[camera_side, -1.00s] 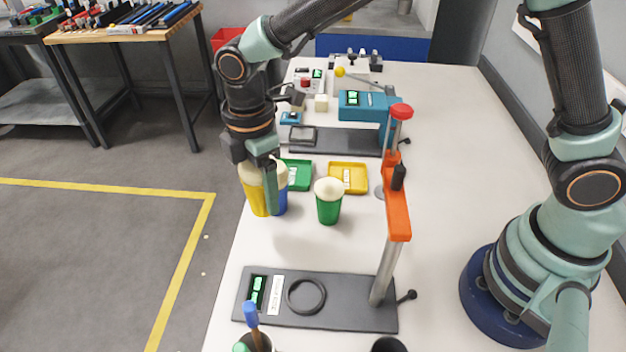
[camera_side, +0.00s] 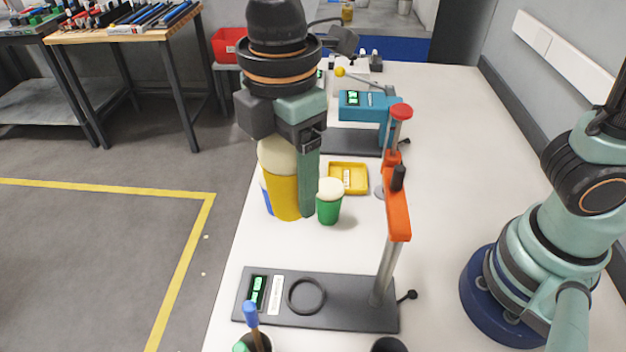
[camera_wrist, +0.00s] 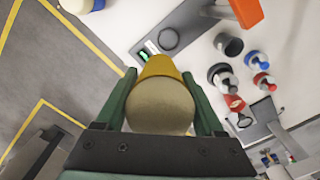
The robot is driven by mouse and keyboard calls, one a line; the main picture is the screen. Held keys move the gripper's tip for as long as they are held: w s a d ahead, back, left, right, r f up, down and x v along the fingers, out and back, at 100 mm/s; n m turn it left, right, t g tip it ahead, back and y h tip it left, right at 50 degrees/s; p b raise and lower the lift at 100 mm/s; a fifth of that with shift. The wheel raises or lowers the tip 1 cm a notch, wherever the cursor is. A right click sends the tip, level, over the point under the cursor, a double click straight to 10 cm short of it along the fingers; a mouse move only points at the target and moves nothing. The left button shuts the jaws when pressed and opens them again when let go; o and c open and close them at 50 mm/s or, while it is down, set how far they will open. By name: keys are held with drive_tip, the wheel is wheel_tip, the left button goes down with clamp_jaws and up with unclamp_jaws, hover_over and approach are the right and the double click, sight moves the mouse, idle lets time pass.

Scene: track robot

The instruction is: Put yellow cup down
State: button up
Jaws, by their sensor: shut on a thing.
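The yellow cup (camera_side: 285,190), with a cream top, is held upright in my gripper (camera_side: 295,202). In the wrist view its yellow side (camera_wrist: 160,67) and round cream top sit between my two green fingers (camera_wrist: 160,82). In the side view one finger covers the cup's right side, and the other finger is hidden. The cup appears to be above the white table (camera_side: 420,150). The blue cup (camera_side: 267,199) is mostly hidden behind it. The green cup (camera_side: 329,207) stands on the table just to the right.
A dark base plate (camera_side: 345,318) with a ring (camera_side: 306,296) and an orange-armed stand (camera_side: 397,205) is in front. A yellow tray (camera_side: 348,178) and a teal device (camera_side: 362,106) are behind. White table between the cups and the base plate is clear.

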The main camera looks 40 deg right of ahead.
drive_tip(key=shift+s, duration=0.8)
drive_tip(key=shift+s+f, duration=0.2)
drive_tip(key=shift+s, duration=0.1)
wheel_tip(320, 180, down, 20)
drive_tip(key=shift+r, duration=0.15)
drive_tip(key=o, duration=1.4)
wheel_tip(320, 180, up, 12)
drive_tip(key=shift+d, duration=0.1)
